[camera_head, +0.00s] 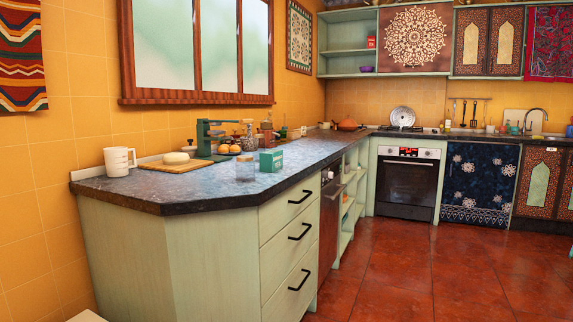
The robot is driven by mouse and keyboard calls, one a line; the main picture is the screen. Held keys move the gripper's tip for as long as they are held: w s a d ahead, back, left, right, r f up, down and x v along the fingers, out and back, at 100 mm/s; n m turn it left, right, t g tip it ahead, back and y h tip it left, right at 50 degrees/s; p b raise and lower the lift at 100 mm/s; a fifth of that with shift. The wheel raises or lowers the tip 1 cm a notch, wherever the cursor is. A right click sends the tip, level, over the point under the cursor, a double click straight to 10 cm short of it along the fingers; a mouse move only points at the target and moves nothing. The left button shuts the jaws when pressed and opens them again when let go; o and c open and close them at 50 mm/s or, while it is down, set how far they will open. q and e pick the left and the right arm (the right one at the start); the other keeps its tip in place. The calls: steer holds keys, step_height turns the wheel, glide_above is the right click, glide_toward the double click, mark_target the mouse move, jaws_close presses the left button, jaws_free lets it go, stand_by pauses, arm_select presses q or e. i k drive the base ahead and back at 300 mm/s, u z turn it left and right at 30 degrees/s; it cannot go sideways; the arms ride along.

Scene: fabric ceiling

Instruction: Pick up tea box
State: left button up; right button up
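A small teal-green box (271,161), which looks like the tea box, stands upright on the dark stone counter (150,190), near the counter's right front edge. A clear glass jar (245,168) stands just to its left. The print on the box is too small to read. Neither of my grippers shows in the head view.
A white measuring jug (119,161) and a wooden board (175,165) with a pale round item stand at the left. A green scale-like device (205,138), small bowls and bottles stand behind. The counter's front left is clear. Drawers (290,235) face open red-tiled floor (400,270).

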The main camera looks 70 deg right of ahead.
mark_target(271, 160)
steer(key=z, duration=2.25)
